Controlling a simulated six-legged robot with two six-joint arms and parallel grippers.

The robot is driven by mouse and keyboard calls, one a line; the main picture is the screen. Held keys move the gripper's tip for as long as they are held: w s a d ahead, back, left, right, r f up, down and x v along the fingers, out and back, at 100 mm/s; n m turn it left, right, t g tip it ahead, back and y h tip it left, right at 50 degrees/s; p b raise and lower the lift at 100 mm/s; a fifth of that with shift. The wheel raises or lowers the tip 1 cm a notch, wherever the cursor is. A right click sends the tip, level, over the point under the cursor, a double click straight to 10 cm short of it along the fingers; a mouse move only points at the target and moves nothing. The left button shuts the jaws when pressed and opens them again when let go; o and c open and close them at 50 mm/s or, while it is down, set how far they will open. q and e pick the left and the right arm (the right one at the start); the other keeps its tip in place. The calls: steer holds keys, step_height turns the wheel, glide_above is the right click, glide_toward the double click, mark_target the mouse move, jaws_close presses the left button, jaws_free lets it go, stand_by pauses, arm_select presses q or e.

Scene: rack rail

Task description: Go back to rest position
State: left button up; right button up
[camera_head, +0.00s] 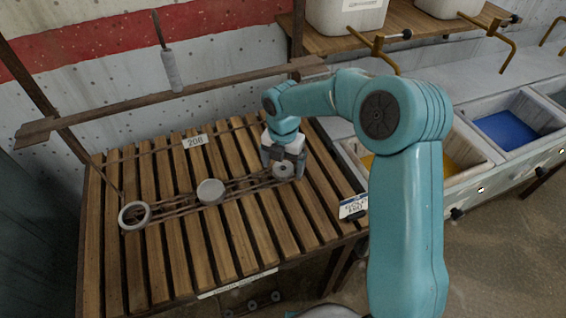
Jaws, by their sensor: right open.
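My right gripper (284,160) is open and points down over the right end of the thin rails on the slatted wooden table (255,232). A round grey piece (283,171) sits right at its fingertips; I cannot tell whether they touch it. A grey cylinder (210,192) stands midway along the thin rails. A pale ring (134,215) lies at their left end. My left gripper is not in view.
Bins with yellow and blue insides (505,130) stand at right. A shelf (408,25) holds white containers. The table's front slats are clear.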

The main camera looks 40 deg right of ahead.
step_height(320, 180, up, 7)
steer(key=shift+r, duration=0.2)
stand_by(0.3)
